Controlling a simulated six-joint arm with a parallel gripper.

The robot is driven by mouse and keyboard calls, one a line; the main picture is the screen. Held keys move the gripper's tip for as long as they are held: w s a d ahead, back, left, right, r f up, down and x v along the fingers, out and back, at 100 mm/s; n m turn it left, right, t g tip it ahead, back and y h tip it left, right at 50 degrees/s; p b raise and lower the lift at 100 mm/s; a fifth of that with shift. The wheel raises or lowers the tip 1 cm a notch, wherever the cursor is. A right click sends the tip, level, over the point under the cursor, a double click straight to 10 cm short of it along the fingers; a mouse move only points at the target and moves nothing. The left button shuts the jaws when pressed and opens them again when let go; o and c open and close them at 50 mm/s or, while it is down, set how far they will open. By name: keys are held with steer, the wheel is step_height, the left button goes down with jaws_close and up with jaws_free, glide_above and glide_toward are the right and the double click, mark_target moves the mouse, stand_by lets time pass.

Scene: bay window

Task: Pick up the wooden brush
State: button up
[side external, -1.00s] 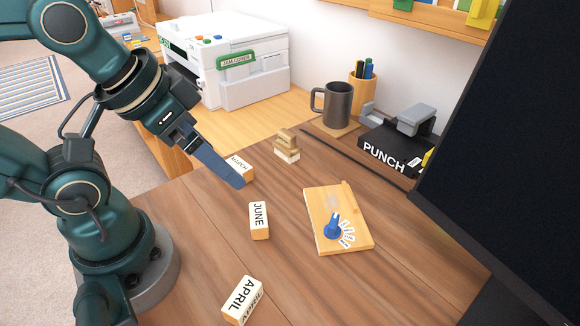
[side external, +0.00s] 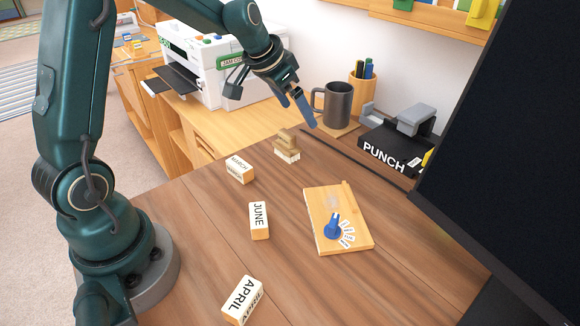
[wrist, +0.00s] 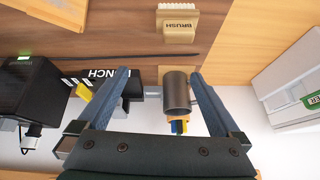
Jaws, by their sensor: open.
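The wooden brush (side external: 286,141) stands on the desk near its back edge, with its pale bristles down, left of the dark mug. In the wrist view the brush (wrist: 179,27), labelled BRUSH, is at the top, beyond the fingertips. My gripper (side external: 311,121) is above and to the right of the brush, close to the mug in the picture. In the wrist view my gripper (wrist: 152,82) is open, with its two blue fingers wide apart and nothing held between them.
The mug (side external: 338,104) is on a coaster, with a pen holder (side external: 363,88) behind it and a black punch (side external: 390,156) to its right. MARCH (side external: 239,170), JUNE (side external: 259,220) and APRIL (side external: 242,300) blocks and a wooden board (side external: 355,238) lie on the desk.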

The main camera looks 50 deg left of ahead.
mark_target(286, 133)
steer(key=shift+n+g, duration=0.6)
steer(key=shift+g, duration=0.2)
steer(key=a+f, duration=0.1)
steer(key=f, duration=0.3)
steer(key=a+f, duration=0.1)
steer(key=f, duration=0.1)
steer(key=shift+s+a+f, duration=0.1)
steer(key=shift+s+a, duration=0.25)
steer(key=shift+x, duration=2.35)
steer(key=c, duration=1.2)
